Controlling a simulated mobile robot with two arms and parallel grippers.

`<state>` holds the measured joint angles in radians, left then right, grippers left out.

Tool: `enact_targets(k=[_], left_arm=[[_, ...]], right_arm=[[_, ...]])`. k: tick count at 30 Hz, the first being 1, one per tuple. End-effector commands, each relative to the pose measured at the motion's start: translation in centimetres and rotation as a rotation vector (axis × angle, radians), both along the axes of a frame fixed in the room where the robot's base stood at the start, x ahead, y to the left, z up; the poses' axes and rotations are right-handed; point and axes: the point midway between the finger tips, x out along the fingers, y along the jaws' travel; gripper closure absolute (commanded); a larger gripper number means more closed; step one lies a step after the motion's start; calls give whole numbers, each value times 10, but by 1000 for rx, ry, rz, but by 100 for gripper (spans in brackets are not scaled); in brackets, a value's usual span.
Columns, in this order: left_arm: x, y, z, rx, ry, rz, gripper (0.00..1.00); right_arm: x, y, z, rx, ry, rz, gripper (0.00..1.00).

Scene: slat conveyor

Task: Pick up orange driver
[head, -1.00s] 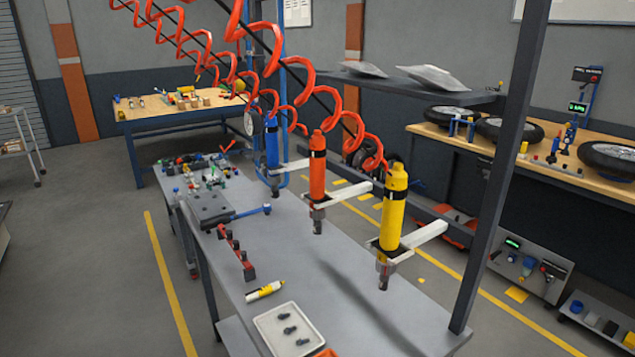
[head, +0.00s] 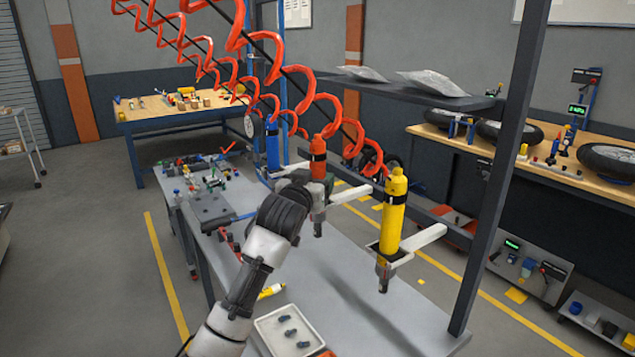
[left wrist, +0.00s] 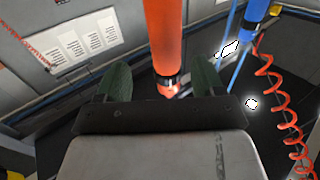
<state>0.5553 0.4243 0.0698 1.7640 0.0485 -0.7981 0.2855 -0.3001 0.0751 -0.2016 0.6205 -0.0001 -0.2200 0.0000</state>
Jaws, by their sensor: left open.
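The orange driver (head: 317,155) hangs upright in a white bracket above the grey bench, between the blue driver (head: 273,150) and the yellow driver (head: 393,215). My left gripper (head: 316,188) is at the orange driver's lower body in the head view, partly hidden by its own wrist. In the left wrist view, my left gripper's green fingers (left wrist: 160,78) are apart, and the orange driver (left wrist: 164,35) shows between and beyond them. I cannot tell whether they touch it. The blue driver (left wrist: 257,12) is at the upper right there. My right gripper is not in view.
A white tray (head: 262,325) with small dark parts lies at the bench's front. Red coiled hoses (head: 300,75) hang over the drivers. A dark post (head: 500,170) stands at the right. The grey bench top (head: 350,310) is clear below the yellow driver.

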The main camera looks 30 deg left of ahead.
Motion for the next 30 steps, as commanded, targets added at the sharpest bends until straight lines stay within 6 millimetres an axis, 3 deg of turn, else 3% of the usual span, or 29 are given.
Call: enact_targets(k=[19,30], left_arm=[[62,24,2,0,4,0,32],[69,26,-1,1,2,0,32]], right_arm=[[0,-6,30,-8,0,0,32],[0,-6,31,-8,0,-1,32]])
